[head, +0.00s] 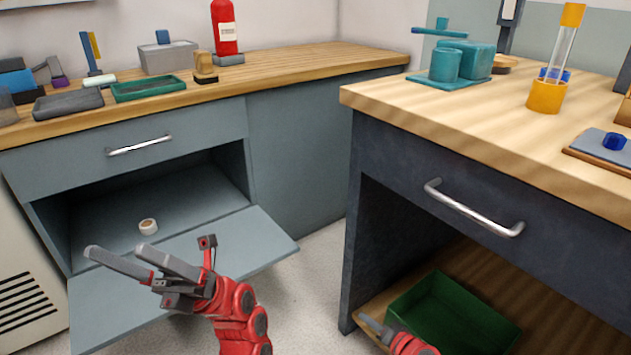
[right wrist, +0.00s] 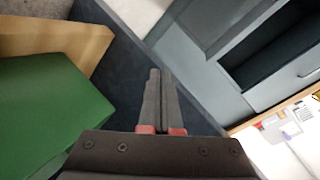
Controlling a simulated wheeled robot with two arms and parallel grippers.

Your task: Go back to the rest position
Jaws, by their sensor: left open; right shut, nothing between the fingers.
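My left gripper (head: 114,250) is in front of the grey cabinet at the lower left of the head view. Its two fingers are apart with nothing between them. My right gripper (head: 372,327) shows only in part at the bottom of the head view, beside the green bin (head: 452,315) under the right-hand table. In the right wrist view my right gripper (right wrist: 159,72) has its fingers together with nothing between them. The green bin (right wrist: 45,115) lies to their left there. A glass tube (head: 563,48) with yellow ends stands upright on the right-hand table.
The grey cabinet's lower flap (head: 235,243) hangs open below the left gripper, with a white roll (head: 148,226) inside. The right-hand table's dark side (head: 352,220) and drawer handle (head: 470,210) stand above the right gripper. Grey floor (head: 318,265) lies between the cabinets.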

